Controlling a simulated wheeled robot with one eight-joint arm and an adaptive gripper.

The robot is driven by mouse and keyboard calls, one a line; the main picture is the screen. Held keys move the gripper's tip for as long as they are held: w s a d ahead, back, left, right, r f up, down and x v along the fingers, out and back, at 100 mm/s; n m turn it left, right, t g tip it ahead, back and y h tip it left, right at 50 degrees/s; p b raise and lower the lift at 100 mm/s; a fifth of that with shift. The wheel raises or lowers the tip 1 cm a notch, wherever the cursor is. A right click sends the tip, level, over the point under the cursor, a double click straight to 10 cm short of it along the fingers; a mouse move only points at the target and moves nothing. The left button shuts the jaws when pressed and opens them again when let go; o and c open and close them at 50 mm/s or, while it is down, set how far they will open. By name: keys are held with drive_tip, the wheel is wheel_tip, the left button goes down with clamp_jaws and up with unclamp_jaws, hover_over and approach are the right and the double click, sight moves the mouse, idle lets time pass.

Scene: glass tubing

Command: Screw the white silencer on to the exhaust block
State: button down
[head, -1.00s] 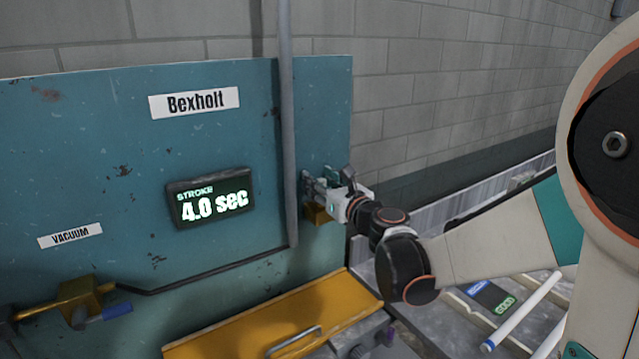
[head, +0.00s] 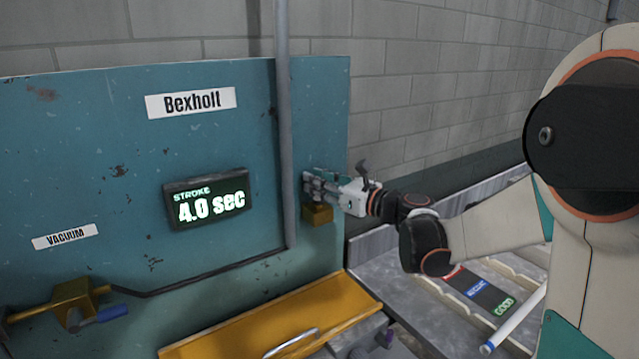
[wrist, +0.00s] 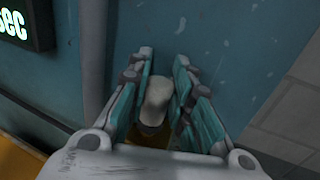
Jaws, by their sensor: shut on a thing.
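The white silencer (wrist: 157,96) shows in the wrist view between the two teal-padded fingers of my gripper (wrist: 158,88). My gripper is shut on it. The brass-coloured exhaust block (head: 317,213) is on the right part of the teal panel, just below my gripper (head: 314,184) in the head view. In the wrist view a yellow part of the block (wrist: 148,135) shows at the silencer's lower end. The silencer looks in line with the block and touching or nearly touching it; the thread is hidden. In the head view my fingers hide the silencer.
A grey vertical pipe (head: 284,130) runs close to the left of my gripper. A display (head: 207,198) reads 4.0 sec. A yellow flap (head: 275,318) with a handle sticks out below. A tray with a white tube (head: 515,320) lies at the lower right.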

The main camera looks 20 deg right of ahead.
drive_tip(key=shift+a+h, duration=0.1)
drive_tip(key=shift+h, duration=0.2)
drive_tip(key=shift+a+m+t+h, duration=0.1)
drive_tip(key=shift+m+t+h, duration=0.6)
drive_tip(key=shift+m+h, duration=0.25)
drive_tip(key=m+t+h, duration=0.1)
drive_tip(key=m+h, duration=0.1)
drive_tip(key=h, duration=0.1)
drive_tip(key=m+h, duration=0.2)
drive_tip(key=h, duration=0.1)
drive_tip(key=shift+f+t, duration=0.1)
drive_tip(key=shift+t, duration=0.3)
drive_tip(key=shift+d+m+h, duration=0.2)
drive_tip(key=shift+m+h, duration=0.35)
drive_tip(key=shift+h, duration=0.2)
drive_tip(key=c, duration=1.4)
unclamp_jaws()
drive_tip(key=shift+s, duration=0.15)
